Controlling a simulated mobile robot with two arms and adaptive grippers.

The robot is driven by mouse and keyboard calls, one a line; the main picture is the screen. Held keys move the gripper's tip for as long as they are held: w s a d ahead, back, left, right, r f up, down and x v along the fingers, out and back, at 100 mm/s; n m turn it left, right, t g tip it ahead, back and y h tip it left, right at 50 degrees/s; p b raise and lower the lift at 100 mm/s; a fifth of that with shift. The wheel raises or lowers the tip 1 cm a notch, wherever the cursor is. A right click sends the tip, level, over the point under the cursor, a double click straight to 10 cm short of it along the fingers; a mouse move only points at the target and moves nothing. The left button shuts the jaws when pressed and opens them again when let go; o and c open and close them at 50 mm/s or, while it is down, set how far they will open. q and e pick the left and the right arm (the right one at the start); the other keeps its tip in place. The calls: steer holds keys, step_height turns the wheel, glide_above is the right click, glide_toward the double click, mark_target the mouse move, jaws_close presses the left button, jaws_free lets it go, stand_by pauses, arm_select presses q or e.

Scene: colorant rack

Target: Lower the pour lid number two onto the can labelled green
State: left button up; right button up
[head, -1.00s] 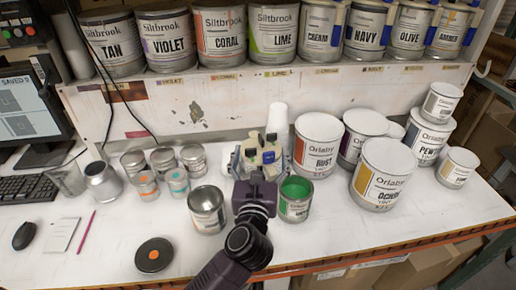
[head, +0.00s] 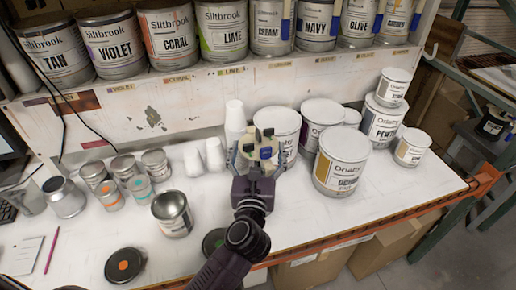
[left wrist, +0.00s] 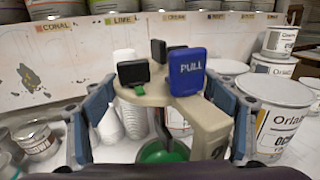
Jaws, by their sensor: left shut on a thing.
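My left gripper (head: 262,152) is shut on a beige pour lid (left wrist: 205,118) with dark knobs and a blue tab marked PULL. The lid is held above the bench, in front of a large white can (head: 279,122). In the left wrist view the fingers stand on either side of the lid. The can of green paint (left wrist: 163,152) shows there partly, below the lid and apart from it as far as I can see. Its label is hidden, and in the head view my gripper and arm cover the can. My right gripper is not in view.
An open metal can (head: 173,213) stands left of my arm. Round lids with an orange centre (head: 123,265) and a green centre (head: 213,242) lie at the front. Orlaby cans, including OCHRE (head: 340,166), crowd the right. White cups (head: 235,118) stand behind. A shelf (head: 150,104) crosses above.

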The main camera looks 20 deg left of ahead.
arm_select(q)
step_height(320, 180, down, 8)
steer(key=b, duration=0.6)
steer(key=shift+f, duration=0.1)
step_height(320, 180, down, 6)
steer(key=b, duration=0.5)
stand_by(0.5)
steer(key=shift+f+b, duration=0.5)
stand_by(0.4)
steer(key=o, duration=1.3)
steer(key=shift+s, duration=0.1)
